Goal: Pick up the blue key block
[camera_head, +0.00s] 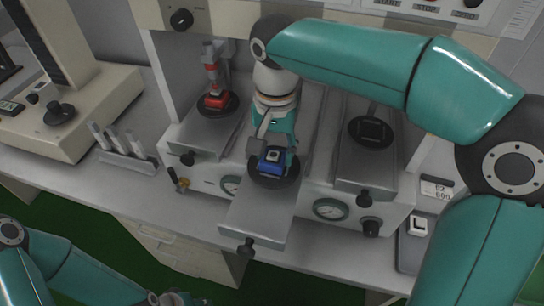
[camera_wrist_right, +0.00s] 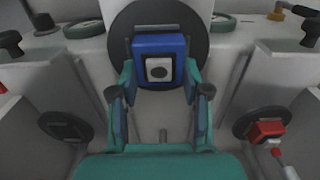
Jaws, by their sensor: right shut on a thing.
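The blue key block (camera_head: 271,160) has a pale top with a dark round key. It is at the middle station, over a round black pad (camera_head: 287,180) on a pulled-out grey tray (camera_head: 258,217). My right gripper (camera_head: 273,157) comes down from above and is shut on the block. In the right wrist view the blue key block (camera_wrist_right: 159,46) sits between the two fingertips of my right gripper (camera_wrist_right: 160,75). I cannot tell whether the block touches the pad. My left gripper (camera_head: 180,298) is only partly seen at the bottom edge, and its fingers are not clear.
A red block (camera_head: 216,100) sits at the left station under a plunger. The right station has an empty black holder (camera_head: 371,131). Gauges and knobs line the machine's front. A rack of light tools (camera_head: 125,155) stands left. A small white-topped block (camera_head: 418,226) lies on a dark tray at right.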

